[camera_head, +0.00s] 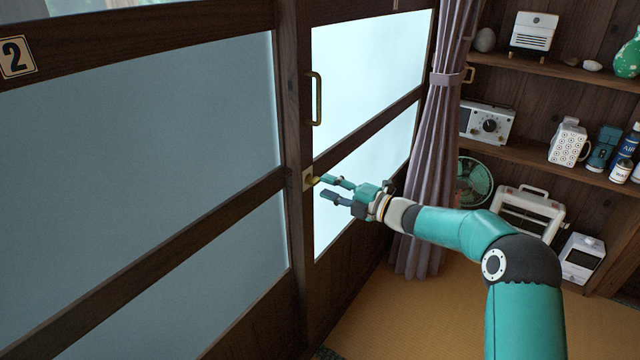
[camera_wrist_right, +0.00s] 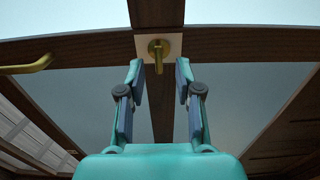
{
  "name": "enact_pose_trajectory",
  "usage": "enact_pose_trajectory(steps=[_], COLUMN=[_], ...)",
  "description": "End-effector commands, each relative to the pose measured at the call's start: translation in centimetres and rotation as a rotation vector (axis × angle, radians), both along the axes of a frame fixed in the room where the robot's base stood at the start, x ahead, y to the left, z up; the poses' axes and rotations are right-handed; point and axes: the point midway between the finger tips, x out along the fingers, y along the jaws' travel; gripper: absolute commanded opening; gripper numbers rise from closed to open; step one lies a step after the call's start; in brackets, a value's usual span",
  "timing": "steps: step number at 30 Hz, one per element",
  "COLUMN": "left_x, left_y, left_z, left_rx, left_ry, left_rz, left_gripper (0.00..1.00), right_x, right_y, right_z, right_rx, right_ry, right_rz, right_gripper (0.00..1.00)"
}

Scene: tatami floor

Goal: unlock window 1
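A small brass lock (camera_head: 313,180) on a pale square plate sits on the dark wooden post between two frosted window panels. In the right wrist view the lock (camera_wrist_right: 158,55) shows as a brass lever pointing down in the picture from its round base. My right gripper (camera_head: 327,188) is in front of the lock. In the right wrist view my right gripper (camera_wrist_right: 160,75) is open, with a fingertip on each side of the lever and gaps between. My left gripper is not in view. The left panel has a "2" plate (camera_head: 16,57); no "1" plate shows.
A brass handle (camera_head: 316,98) is on the frame above the lock. A tied purple curtain (camera_head: 438,140) hangs right of the bright panel. Wooden shelves (camera_head: 540,70) with a radio (camera_head: 487,123) and other goods stand on the right. Tatami floor (camera_head: 420,320) lies below.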

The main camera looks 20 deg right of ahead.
Motion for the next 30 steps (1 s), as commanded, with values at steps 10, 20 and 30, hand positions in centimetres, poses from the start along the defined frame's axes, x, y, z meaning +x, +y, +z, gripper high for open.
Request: enact_pose_trajectory(steps=[10,20,30], left_x=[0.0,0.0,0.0], left_y=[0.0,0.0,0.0], left_z=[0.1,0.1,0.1], left_rx=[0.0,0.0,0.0], left_ry=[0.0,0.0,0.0], left_rz=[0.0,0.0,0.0], left_gripper=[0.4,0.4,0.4], right_x=[2.6,2.7,2.6], right_y=[2.0,2.0,2.0], right_z=[0.0,0.0,-0.1], right_rx=[-0.001,0.0,0.0], right_ry=[0.001,0.0,0.001], right_rz=[-0.001,-0.002,-0.002], right_gripper=[0.34,0.26,0.0])
